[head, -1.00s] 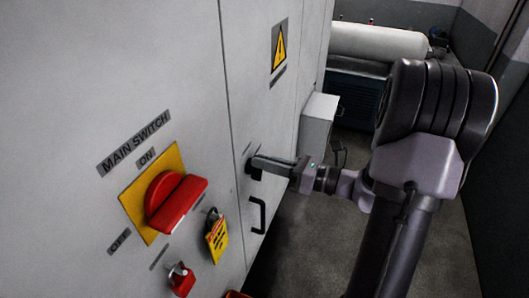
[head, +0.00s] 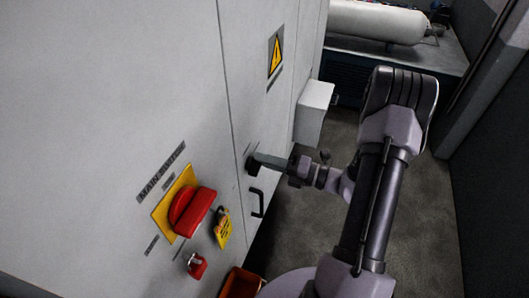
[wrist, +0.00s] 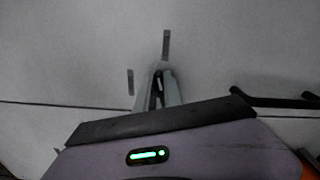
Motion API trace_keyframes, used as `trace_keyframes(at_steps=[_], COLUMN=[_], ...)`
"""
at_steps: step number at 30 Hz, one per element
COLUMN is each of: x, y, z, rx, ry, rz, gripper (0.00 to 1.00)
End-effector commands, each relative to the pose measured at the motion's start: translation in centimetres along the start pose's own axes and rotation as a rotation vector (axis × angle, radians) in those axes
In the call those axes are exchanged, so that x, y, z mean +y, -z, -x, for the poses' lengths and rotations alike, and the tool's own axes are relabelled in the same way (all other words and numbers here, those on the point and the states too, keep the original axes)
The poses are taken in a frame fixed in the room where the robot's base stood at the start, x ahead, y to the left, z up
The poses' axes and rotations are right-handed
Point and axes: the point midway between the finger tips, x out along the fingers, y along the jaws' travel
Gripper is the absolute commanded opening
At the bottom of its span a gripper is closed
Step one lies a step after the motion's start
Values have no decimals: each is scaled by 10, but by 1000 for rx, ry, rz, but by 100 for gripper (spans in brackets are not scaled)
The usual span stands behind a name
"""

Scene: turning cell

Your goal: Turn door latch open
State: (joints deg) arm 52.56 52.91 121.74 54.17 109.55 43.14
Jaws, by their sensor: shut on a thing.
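The door latch (head: 251,167) is a small dark part on the light grey cabinet door, just above a black pull handle (head: 258,203). My gripper (head: 256,160) reaches it from the right and is shut on it, with the fingers hiding most of the latch. In the wrist view my gripper's two fingers (wrist: 158,82) close around a dark piece, the latch (wrist: 157,95), against the door face. How far the latch is turned cannot be told. Two small grey label strips (wrist: 165,45) show near the fingertips.
A red main switch (head: 193,212) on a yellow plate and a padlock with a yellow tag (head: 223,230) sit left of the latch. A grey box (head: 313,112) juts out beyond it. An orange-red bin (head: 240,284) stands below. The floor to the right is open.

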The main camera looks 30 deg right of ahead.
Motion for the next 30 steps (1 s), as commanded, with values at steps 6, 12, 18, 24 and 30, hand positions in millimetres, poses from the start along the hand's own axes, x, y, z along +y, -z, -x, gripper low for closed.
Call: trace_keyframes(at_steps=[6, 12, 18, 24, 30], x=[-1, -4, -6, -6, -7], y=[0, 0, 1, 1, 1], z=[0, 0, 0, 0, 0], rx=[0, 0, 0, 0, 0], ry=[0, 0, 0, 0, 0], rz=[-149, -244, -293, -311, -312], gripper=[0, 0, 0, 0, 0])
